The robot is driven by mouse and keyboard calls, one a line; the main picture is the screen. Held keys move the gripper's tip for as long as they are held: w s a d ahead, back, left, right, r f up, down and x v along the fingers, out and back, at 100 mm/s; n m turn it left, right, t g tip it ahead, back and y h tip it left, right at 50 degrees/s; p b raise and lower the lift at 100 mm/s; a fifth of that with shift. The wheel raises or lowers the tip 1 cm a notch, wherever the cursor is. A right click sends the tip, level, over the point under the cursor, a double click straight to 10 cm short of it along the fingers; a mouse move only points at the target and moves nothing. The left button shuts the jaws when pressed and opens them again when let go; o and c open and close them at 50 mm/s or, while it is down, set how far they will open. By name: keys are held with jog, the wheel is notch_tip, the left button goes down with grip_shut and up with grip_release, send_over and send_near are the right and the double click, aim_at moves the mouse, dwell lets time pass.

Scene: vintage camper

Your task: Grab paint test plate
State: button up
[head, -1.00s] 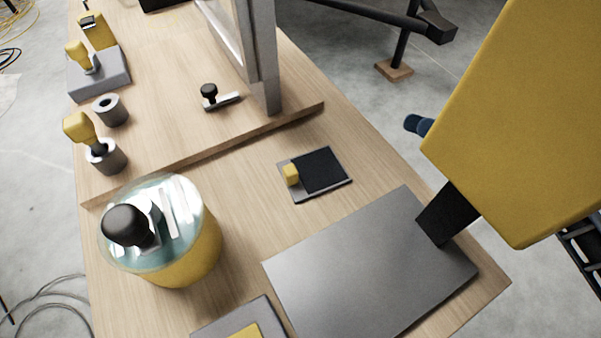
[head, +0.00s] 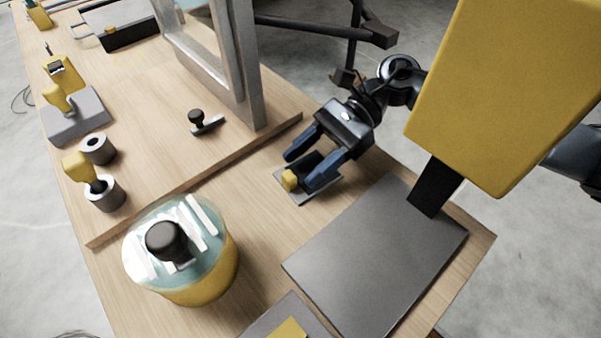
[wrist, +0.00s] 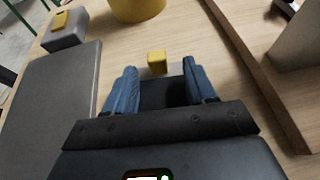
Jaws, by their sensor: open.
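The paint test plate (head: 306,198) is a small dark grey plate with a black pad and a yellow block (head: 289,180) at one end, lying flat on the wooden table. My gripper (head: 304,168) is open, with blue fingers over the plate and pointing toward its yellow-block end. In the wrist view the yellow block (wrist: 157,62) is just beyond and between the fingertips (wrist: 160,80). The black pad (wrist: 163,93) shows between the fingers, and the gripper body hides the near part of the plate. I cannot tell whether the fingers touch it.
A large grey plate (head: 370,265) lies close by, with a yellow machine (head: 500,90) above it. A raised wooden board (head: 200,175) with a metal frame (head: 245,75) is on the other side. A yellow glass-topped canister (head: 205,280) stands to the left.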

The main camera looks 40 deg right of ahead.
aim_at(286, 177)
jog(key=x, duration=0.2)
jog(key=p+x, duration=0.1)
jog(key=x, duration=0.1)
jog(key=shift+a+r, duration=0.3)
jog(key=shift+a, duration=0.05)
jog(key=shift+a+f, duration=0.2)
jog(key=shift+a, duration=0.05)
grip_shut()
